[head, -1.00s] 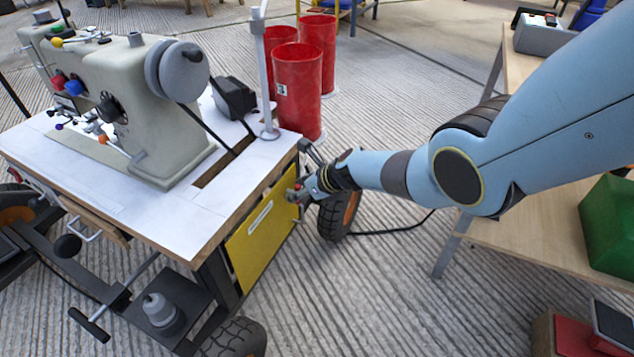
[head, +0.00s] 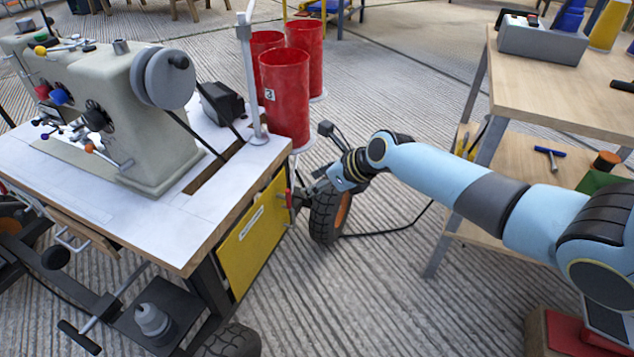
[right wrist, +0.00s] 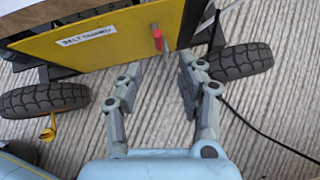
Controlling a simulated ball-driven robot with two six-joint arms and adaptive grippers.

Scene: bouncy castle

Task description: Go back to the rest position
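My right gripper (head: 312,188) is beside the yellow belt guard panel (head: 252,238) on the sewing machine table's side. In the right wrist view my right gripper (right wrist: 158,76) has its fingers spread apart with nothing between them. The panel's red handle (right wrist: 157,39) stands just beyond the fingertips, apart from them; it also shows in the head view (head: 289,197). My right arm reaches in from the right, low and bent. My left arm and gripper are in neither view.
The sewing machine (head: 140,110) stands on a white-topped wheeled table (head: 90,190). Red bins (head: 285,98) stand behind it. A wooden workbench (head: 560,85) with a lower shelf is close to my right arm. A black cable crosses the ribbed floor between them.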

